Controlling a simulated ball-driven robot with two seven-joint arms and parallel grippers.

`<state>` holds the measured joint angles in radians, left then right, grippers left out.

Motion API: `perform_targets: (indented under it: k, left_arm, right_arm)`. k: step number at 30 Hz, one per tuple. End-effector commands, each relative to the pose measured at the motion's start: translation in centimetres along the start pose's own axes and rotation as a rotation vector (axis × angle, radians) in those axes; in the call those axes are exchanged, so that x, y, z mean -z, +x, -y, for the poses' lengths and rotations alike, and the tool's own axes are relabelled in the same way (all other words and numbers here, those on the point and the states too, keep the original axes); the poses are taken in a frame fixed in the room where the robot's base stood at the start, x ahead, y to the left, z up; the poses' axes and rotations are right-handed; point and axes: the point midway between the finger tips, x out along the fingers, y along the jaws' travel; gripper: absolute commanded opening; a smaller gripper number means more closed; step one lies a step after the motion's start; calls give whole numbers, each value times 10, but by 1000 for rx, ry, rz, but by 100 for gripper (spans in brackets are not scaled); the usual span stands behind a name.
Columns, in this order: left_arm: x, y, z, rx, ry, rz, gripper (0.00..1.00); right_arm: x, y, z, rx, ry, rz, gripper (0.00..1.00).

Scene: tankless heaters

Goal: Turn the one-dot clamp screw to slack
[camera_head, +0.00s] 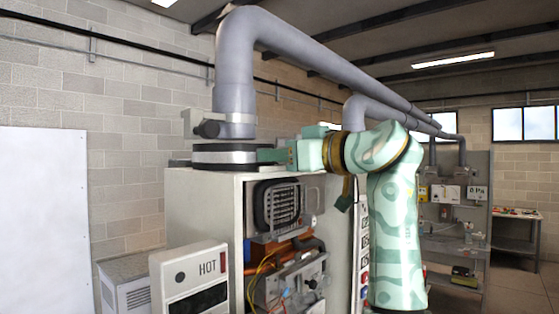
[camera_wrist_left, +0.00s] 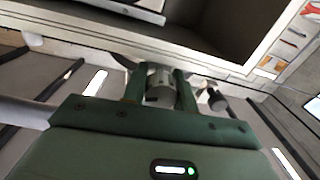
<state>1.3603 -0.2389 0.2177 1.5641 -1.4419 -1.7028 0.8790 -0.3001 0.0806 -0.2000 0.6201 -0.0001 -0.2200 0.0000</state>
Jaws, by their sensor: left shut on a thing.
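The grey flue pipe (camera_head: 236,85) rises from a silver clamp band (camera_head: 222,157) on top of the heater cabinet (camera_head: 205,205). My left gripper (camera_head: 268,155) reaches the right side of this band. In the left wrist view its two green fingers (camera_wrist_left: 160,88) are shut on a grey cylindrical screw head (camera_wrist_left: 160,84). A second dark knob (camera_wrist_left: 214,99) shows to the right of the fingers, apart from them. A light bracket with a dark knob (camera_head: 208,129) sits on the pipe above the band. I cannot make out any dot marks. My right gripper is not in view.
The cabinet's open front shows a finned black unit (camera_head: 278,206) and loose wires. A white panel marked HOT (camera_head: 190,281) stands at its front left. A workbench (camera_head: 516,215) and shelves stand at the back right, with open floor before them.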

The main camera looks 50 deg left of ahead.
Motion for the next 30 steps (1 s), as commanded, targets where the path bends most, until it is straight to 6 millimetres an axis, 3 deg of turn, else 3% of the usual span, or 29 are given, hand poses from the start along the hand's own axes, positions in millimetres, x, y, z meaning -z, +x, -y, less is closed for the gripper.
perform_targets:
  k: [12, 30]
  left_arm:
    - [2, 0, 1, -5, -227, 7, 5]
    - [2, 0, 1, -6, -272, 7, 5]
  right_arm:
    - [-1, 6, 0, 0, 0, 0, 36]
    - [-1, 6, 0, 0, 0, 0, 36]
